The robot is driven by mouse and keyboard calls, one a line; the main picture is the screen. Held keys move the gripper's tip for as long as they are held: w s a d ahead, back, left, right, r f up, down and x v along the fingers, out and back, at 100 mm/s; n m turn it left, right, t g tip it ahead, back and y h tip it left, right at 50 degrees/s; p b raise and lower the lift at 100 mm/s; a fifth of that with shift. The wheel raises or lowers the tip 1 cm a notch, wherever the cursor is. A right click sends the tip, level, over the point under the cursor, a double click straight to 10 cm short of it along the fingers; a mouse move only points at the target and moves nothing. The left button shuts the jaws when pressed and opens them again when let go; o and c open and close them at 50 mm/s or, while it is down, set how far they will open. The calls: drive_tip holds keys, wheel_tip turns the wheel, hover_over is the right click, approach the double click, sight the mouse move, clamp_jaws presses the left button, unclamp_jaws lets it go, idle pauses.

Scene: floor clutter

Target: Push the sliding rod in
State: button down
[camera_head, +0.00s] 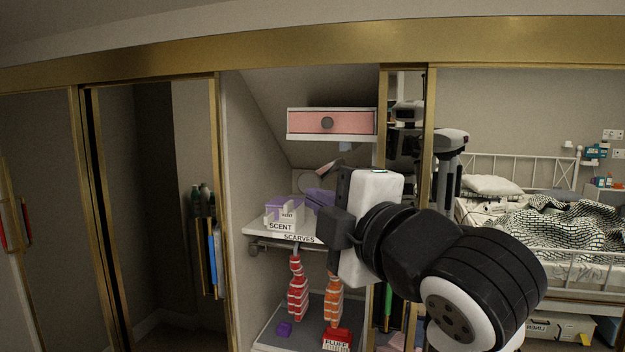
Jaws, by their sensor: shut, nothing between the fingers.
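A dark rod (270,247) runs just under the white shelf (262,230) inside the open wardrobe. Its left end shows near the shelf's front left corner. Its right part is hidden behind my gripper, so I cannot tell how far it sticks out. Red striped (298,292) and orange striped (334,298) hanging items show below it. My gripper (328,228) is shut and empty, in front of the shelf's right side. The picture does not show whether it touches the rod.
A pink-fronted drawer (308,122) is above the shelf. Purple-topped boxes (283,210) stand on the shelf. A gold door frame (428,150) is close on the right, and a mirror-like panel there shows a bed (540,225). A lower shelf (272,335) holds small items.

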drive_tip(key=s+d+h, duration=0.1)
drive_tip(key=s+d, duration=0.1)
drive_tip(key=p, duration=0.5)
approach(302, 182)
drive_tip(key=x, duration=0.3)
drive_tip(key=a+x, duration=0.1)
drive_tip(key=x, duration=0.1)
drive_tip(key=shift+s+r, duration=0.15)
drive_tip(key=shift+r, duration=0.1)
drive_tip(key=shift+w+d+f, duration=0.2)
drive_tip(key=shift+w, duration=0.35)
